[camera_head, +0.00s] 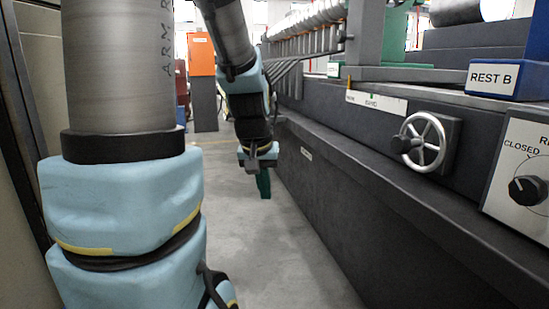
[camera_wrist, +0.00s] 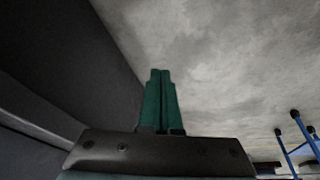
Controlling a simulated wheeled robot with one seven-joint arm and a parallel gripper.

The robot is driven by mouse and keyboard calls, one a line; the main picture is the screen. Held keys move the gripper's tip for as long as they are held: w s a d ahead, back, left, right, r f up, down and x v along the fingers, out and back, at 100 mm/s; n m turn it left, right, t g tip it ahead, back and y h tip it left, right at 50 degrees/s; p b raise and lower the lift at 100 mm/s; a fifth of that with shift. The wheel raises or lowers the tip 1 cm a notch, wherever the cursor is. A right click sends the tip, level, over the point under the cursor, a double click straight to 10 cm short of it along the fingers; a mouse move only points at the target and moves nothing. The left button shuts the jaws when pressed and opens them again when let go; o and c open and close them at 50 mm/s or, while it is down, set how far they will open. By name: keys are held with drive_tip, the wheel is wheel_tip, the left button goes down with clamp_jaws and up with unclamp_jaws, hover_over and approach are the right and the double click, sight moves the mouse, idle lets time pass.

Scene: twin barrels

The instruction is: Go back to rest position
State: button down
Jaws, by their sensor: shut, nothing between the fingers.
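My gripper (camera_head: 264,184) hangs at the end of my arm in the head view, pointing down over the grey floor of the aisle, left of the dark machine side. In the wrist view its two green fingers (camera_wrist: 160,100) lie side by side, shut with nothing between them. The fingers touch nothing that I can see; the floor lies beyond them and the dark machine wall is to their left.
The dark machine (camera_head: 340,190) lines the right side with a handwheel (camera_head: 424,143), a "REST B" block (camera_head: 495,78) and a dial panel (camera_head: 520,180). An orange cabinet (camera_head: 201,55) stands far back. Blue posts (camera_wrist: 285,152) show at lower right. The aisle floor (camera_head: 270,260) is clear.

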drive_tip(key=s+a+f+g+p, duration=0.1)
drive_tip(key=s+a+f+g, duration=0.2)
drive_tip(key=s, duration=0.4)
wheel_tip(320, 180, up, 37)
drive_tip(key=a+t+y+p, duration=0.1)
drive_tip(key=p, duration=3.7)
drive_tip(key=shift+s+a, duration=0.25)
drive_tip(key=shift+s, duration=0.05)
drive_tip(key=c, duration=1.6)
unclamp_jaws()
drive_tip(key=shift+r, duration=0.1)
